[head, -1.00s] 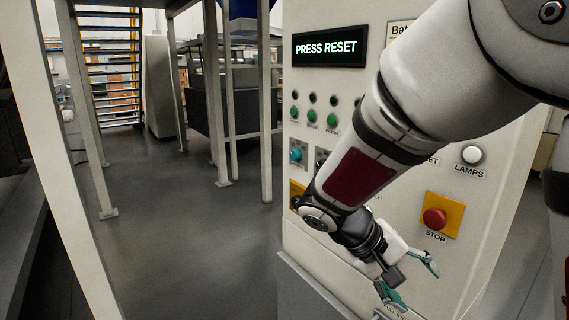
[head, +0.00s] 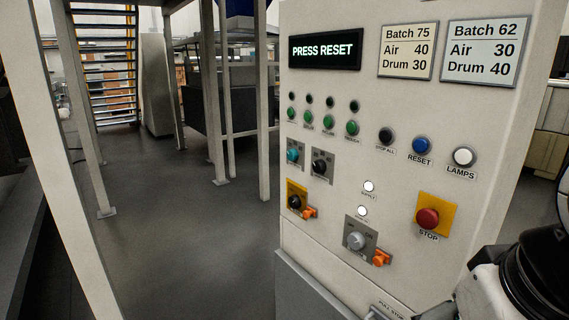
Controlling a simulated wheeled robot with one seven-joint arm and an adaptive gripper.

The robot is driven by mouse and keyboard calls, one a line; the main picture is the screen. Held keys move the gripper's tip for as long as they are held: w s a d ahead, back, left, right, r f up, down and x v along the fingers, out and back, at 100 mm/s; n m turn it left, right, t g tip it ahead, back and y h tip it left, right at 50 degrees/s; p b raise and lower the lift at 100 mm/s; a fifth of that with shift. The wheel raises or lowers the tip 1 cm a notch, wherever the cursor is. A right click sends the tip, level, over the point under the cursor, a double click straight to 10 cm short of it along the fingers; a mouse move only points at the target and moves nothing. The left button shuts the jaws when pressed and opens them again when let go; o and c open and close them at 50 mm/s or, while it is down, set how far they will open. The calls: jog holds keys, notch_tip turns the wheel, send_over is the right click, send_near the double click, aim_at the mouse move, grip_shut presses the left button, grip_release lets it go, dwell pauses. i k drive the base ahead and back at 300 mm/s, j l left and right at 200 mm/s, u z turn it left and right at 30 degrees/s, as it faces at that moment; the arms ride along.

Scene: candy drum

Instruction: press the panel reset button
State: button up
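The blue reset button (head: 421,145) sits on the cream control panel (head: 320,220), with the label RESET under it. It is between the black STOP ALL button (head: 386,135) and the white LAMPS button (head: 463,156). The dark display (head: 325,49) at the panel's upper left reads PRESS RESET. My arm shows only at the lower right corner of the head view, to the right of and below the reset button. My gripper's fingers cannot be made out there.
A red STOP button (head: 427,218) on a yellow plate is below the reset button. Knobs with orange tags, including a grey one (head: 356,240), are lower on the panel. Two batch cards are at the top. Open floor (head: 200,240) and steel posts lie to the left.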

aim_at(421, 145)
jog(key=k+j+z, duration=0.1)
jog(key=k+z, duration=0.2)
jog(key=k, duration=0.55)
